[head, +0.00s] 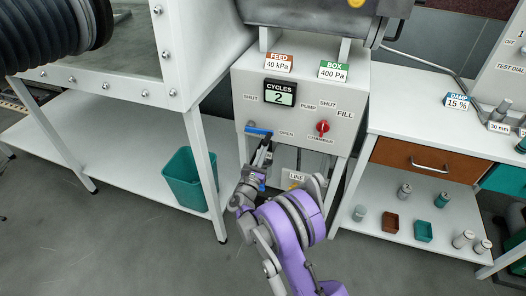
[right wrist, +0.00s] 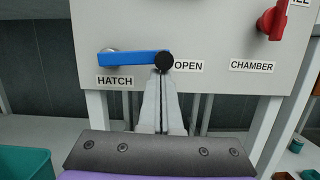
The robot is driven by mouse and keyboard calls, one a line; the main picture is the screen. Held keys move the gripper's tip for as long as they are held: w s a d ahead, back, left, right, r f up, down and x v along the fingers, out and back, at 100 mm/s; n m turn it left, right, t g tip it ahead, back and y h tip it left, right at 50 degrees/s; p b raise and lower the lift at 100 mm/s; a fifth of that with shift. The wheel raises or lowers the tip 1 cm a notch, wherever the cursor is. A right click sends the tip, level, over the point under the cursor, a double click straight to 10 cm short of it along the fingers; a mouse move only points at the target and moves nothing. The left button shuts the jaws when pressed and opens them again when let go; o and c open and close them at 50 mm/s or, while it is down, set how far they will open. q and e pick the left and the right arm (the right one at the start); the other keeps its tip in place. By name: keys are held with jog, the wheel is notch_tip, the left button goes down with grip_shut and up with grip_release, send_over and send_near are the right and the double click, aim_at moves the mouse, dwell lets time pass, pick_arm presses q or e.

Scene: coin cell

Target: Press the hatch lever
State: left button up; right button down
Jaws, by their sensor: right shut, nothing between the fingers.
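The hatch lever is a blue bar on the white panel (head: 240,95), seen in the head view (head: 258,131) and the right wrist view (right wrist: 128,58). It lies nearly level from its pivot at the left to a black round knob (right wrist: 164,62) at the right, by the OPEN label. The HATCH label is below it. My right gripper (right wrist: 160,76) is shut and empty, its fingertips just below the knob; whether they touch it I cannot tell. In the head view the gripper (head: 264,142) partly covers the area below the lever. My left gripper is not in view.
A red chamber lever (head: 323,127) is on the same panel, to the right. A teal bin (head: 188,178) stands on the low shelf to the left. A bench with a brown drawer (head: 425,160) is at the right. A black ribbed sleeve (head: 50,38) hangs at the upper left.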

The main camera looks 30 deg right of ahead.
aim_at(264, 145)
notch_tip(264, 145, up, 3)
jog(key=n+t+y, duration=0.1)
jog(key=n, duration=0.3)
jog(key=shift+s+d+n, duration=0.1)
jog(key=shift+d+n, duration=0.05)
jog(key=shift+n, duration=0.25)
jog(key=w+a+r+n+t+y, duration=0.1)
jog(key=w+a+r+n+y, duration=0.2)
jog(key=r+n, duration=0.4)
jog(key=shift+w+a+n+p, duration=0.5)
jog(key=shift+w+n, duration=0.25)
jog(key=shift+n, duration=1.65)
jog(key=shift+r, duration=0.1)
